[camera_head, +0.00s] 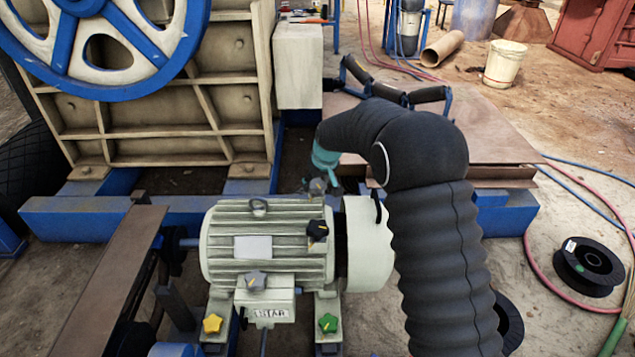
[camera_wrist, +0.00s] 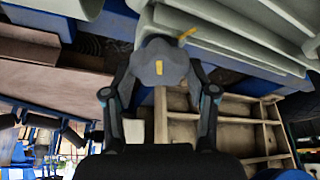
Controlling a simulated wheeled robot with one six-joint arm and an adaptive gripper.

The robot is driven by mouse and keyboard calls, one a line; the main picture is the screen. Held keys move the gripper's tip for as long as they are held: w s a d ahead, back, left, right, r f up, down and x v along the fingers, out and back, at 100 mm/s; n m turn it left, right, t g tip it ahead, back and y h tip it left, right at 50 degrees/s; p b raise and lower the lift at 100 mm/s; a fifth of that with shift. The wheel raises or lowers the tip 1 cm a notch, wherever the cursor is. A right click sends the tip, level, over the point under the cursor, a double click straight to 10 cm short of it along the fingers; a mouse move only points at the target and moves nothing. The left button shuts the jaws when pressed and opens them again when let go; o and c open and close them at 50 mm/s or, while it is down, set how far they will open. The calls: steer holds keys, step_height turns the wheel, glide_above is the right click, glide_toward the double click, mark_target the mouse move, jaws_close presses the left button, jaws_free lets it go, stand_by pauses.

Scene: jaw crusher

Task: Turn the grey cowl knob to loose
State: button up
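The grey cowl knob (camera_wrist: 165,62) is in the middle of the wrist view, a lobed knob with a yellow mark on its face and another yellow mark behind its edge. In the head view a small grey knob (camera_head: 318,187) shows at the far side of the pale motor (camera_head: 225,245), just below my gripper (camera_head: 325,165). In the wrist view the fingers of my gripper (camera_wrist: 161,78) stand on either side of the knob, their tips close to its edges. I cannot tell whether both tips press on it.
Other knobs on the motor are dark grey (camera_head: 317,229), grey (camera_head: 256,280), yellow (camera_head: 212,323) and green (camera_head: 328,323). The pale round cowl (camera_head: 368,240) is close beside my arm. A blue frame (camera_head: 80,215) and a ribbed crusher body (camera_head: 160,110) stand behind.

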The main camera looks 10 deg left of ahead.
steer(key=shift+c, duration=1)
steer(key=shift+f+n, duration=0.1)
steer(key=shift+n, duration=0.2)
steer(key=n+g+y+b, duration=0.1)
steer(key=n+b, duration=0.2)
steer(key=shift+w+f, duration=0.1)
steer(key=n+g+b, duration=0.1)
steer(key=n, duration=0.2)
steer(key=shift+n, duration=0.4)
steer(key=shift+w+d+n+g+y, duration=0.1)
steer(key=shift+n+g+y, duration=0.2)
steer(key=shift+n+g, duration=0.8)
steer(key=shift+n+t, duration=0.3)
steer(key=shift+n, duration=0.1)
